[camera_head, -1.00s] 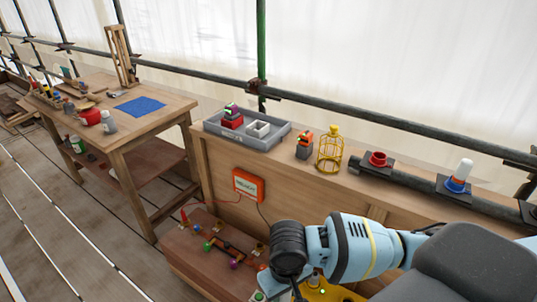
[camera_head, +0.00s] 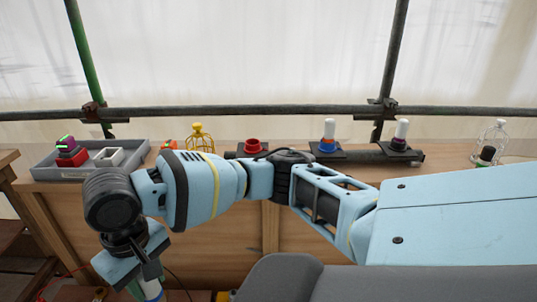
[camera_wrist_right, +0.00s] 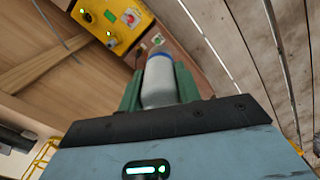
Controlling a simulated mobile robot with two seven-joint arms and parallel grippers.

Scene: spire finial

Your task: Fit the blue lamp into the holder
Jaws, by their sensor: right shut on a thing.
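My right gripper (camera_head: 148,284) hangs low at the left of the head view, in front of the bench. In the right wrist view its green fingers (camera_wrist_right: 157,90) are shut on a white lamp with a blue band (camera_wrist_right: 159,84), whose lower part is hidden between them. The held lamp also shows in the head view (camera_head: 153,289), partly cut off. On the bench stand a red holder (camera_head: 253,146) with no lamp visible in it, a blue holder (camera_head: 328,146) with a white lamp upright in it, and a dark holder (camera_head: 399,144) with another white lamp. My left gripper is out of view.
A grey tray (camera_head: 44,172) with small blocks stands at the bench's left end. A yellow wire cage (camera_head: 198,136) and a clear cage (camera_head: 493,137) stand on the bench. A yellow button box (camera_wrist_right: 125,22) is below. A scaffold rail (camera_head: 280,110) runs behind.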

